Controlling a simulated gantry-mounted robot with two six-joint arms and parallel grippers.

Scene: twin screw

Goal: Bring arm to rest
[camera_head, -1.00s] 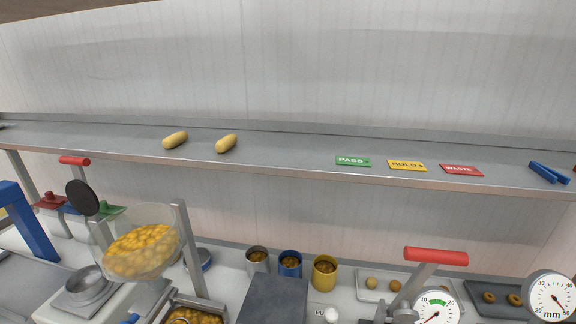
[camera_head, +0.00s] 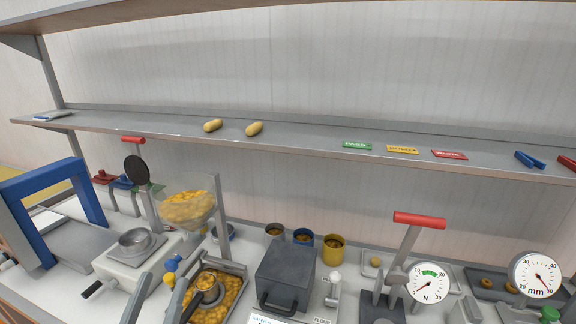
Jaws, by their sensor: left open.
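My left gripper (camera_head: 164,287) shows at the bottom edge, left of centre, as two grey fingers spread apart with nothing between them. The rest of the left arm is out of the picture. I cannot make out my right gripper.
A blue frame (camera_head: 92,190) stands at left. A clear hopper of yellow pieces (camera_head: 187,207), a dark grey box (camera_head: 285,272), a red-handled lever press (camera_head: 418,220) and two dials crowd the bench. Two yellow rolls (camera_head: 254,128) and coloured labels (camera_head: 402,149) lie on the shelf above.

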